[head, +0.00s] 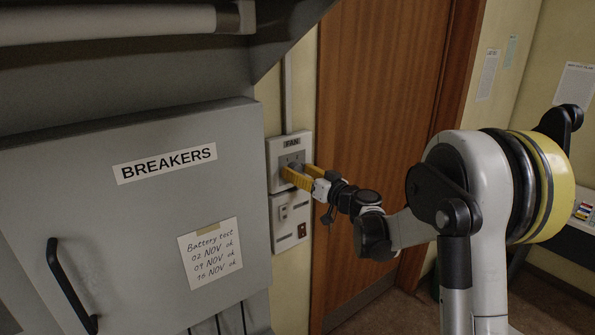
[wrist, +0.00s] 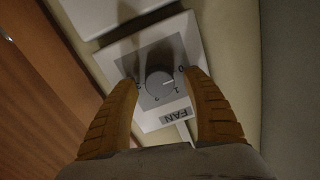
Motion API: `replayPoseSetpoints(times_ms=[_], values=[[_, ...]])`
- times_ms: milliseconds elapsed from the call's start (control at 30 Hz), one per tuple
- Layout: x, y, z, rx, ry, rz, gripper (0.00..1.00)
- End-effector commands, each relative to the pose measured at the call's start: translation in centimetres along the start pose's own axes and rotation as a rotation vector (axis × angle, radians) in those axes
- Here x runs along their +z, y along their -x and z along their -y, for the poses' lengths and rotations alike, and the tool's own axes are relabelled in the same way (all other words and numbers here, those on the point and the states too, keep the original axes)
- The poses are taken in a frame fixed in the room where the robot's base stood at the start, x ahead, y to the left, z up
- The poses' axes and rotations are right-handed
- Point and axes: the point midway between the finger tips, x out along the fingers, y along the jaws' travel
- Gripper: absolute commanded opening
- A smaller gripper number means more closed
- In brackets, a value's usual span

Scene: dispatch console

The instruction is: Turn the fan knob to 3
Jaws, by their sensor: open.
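The fan panel (head: 273,160) is a pale wall plate labelled FAN. In the wrist view the fan panel (wrist: 192,45) appears upside down, with a grey dial face numbered around the round grey fan knob (wrist: 158,87). The knob's white mark points right, between 0 and 1 and nearer 1. My gripper (head: 299,174) is at the panel with yellow fingers. In the wrist view my gripper (wrist: 162,80) is open, with one finger on each side of the knob and a gap visible around it. The head view largely hides the knob behind the fingers.
A grey BREAKERS cabinet (head: 120,215) with a black handle (head: 70,285) stands left of the panel. A switch plate (head: 289,235) is just below it. A wooden door (head: 375,110) is to the right. A grey overhang (head: 285,30) is above.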

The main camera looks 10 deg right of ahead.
Motion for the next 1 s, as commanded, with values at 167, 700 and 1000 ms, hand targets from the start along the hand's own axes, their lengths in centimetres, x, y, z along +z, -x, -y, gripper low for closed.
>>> replayPoseSetpoints(times_ms=[167,700,1000], values=[[0.01,-0.31,-0.02,0.000,0.000,0.000,0.58],[0.02,-0.27,-0.02,0.000,-0.008,0.000,0.03],[0.16,-0.27,-0.07,-0.001,-0.125,-0.007,0.03]])
